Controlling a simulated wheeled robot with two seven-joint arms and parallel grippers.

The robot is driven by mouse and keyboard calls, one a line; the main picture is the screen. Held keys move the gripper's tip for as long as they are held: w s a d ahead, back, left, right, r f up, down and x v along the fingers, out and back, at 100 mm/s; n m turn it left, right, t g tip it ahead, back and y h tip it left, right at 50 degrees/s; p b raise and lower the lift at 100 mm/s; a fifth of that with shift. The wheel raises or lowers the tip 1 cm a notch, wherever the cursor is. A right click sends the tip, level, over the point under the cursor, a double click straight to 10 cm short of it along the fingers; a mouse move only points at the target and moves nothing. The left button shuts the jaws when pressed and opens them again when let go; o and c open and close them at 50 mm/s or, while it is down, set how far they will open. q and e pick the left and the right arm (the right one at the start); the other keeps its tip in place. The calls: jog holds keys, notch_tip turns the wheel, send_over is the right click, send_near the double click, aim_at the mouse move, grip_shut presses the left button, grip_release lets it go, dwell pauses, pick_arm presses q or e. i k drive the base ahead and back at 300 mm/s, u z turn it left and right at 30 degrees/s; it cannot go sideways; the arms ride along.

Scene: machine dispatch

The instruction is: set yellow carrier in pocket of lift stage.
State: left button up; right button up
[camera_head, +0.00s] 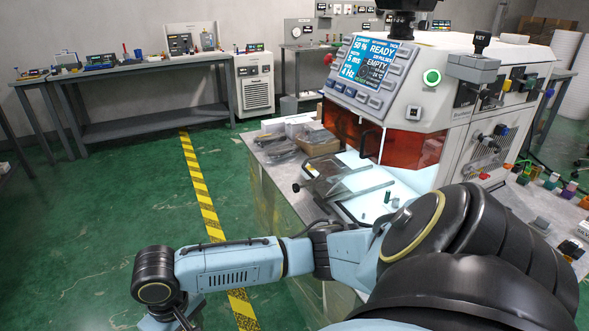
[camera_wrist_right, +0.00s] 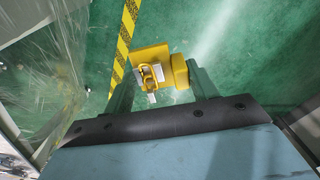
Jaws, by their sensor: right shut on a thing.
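The yellow carrier (camera_wrist_right: 150,55) shows in the right wrist view, between the two fingers of my right gripper (camera_wrist_right: 158,78). The gripper is shut on it, and its yellow side block (camera_wrist_right: 180,71) lies against the right finger. Green floor shows beneath the carrier. In the head view my right arm reaches across to the lower left, where the gripper is mostly cut off by the bottom edge. I cannot make out the lift stage or its pocket for certain; a lit white area (camera_head: 362,207) lies at the machine's open front, partly behind my arm. My left gripper is not in view.
The machine (camera_head: 440,75) with screen and orange windows (camera_head: 350,135) stands on a bench at the right. A clear panel (camera_head: 350,182) juts from its front. Small coloured parts line the bench's right side. Open green floor with a yellow-black stripe (camera_head: 195,170) lies left.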

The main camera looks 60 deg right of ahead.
aim_at(326, 167)
jog(key=z, duration=0.7)
jog(key=i, duration=0.9)
jog(key=z, duration=1)
